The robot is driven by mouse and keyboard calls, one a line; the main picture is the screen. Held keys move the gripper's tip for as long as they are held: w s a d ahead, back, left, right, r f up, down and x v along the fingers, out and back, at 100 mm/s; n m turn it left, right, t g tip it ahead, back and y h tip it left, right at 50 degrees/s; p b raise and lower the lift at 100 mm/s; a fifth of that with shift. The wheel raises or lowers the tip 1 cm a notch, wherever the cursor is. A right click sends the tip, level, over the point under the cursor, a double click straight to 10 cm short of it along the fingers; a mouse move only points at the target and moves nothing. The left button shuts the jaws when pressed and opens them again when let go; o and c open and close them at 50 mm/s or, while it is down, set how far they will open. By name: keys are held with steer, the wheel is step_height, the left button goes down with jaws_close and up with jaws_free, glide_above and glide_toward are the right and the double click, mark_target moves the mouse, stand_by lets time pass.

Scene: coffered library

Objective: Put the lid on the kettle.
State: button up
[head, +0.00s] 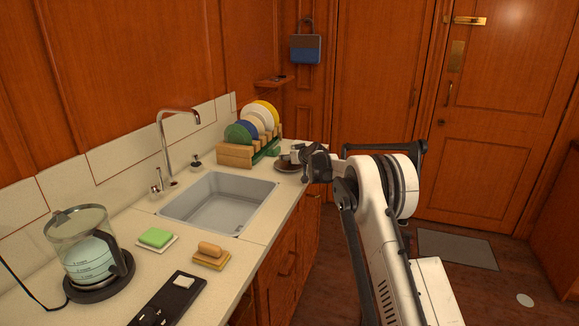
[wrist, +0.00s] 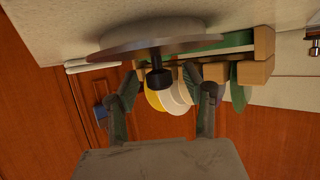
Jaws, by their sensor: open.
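The kettle (head: 90,246) is a clear glass jug with a dark handle, on a black base at the near left of the counter. Its top appears open. The lid (head: 286,167) is a dark round disc lying on the far counter beside the dish rack, partly hidden by my gripper (head: 298,155). In the wrist view, which is upside down, the lid (wrist: 150,42) shows its rim and a black knob (wrist: 160,79). My gripper (wrist: 164,98) is open, with its fingers on either side of the knob's line. I cannot tell whether they touch it.
The dish rack (head: 236,154) with several plates stands just beyond the sink (head: 218,200). A tap (head: 166,140) rises behind the sink. A green sponge (head: 156,237), a wooden brush (head: 210,251) and a black tray (head: 168,300) lie near the kettle.

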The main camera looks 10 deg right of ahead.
jaws_close()
steer(key=shift+r, duration=0.15)
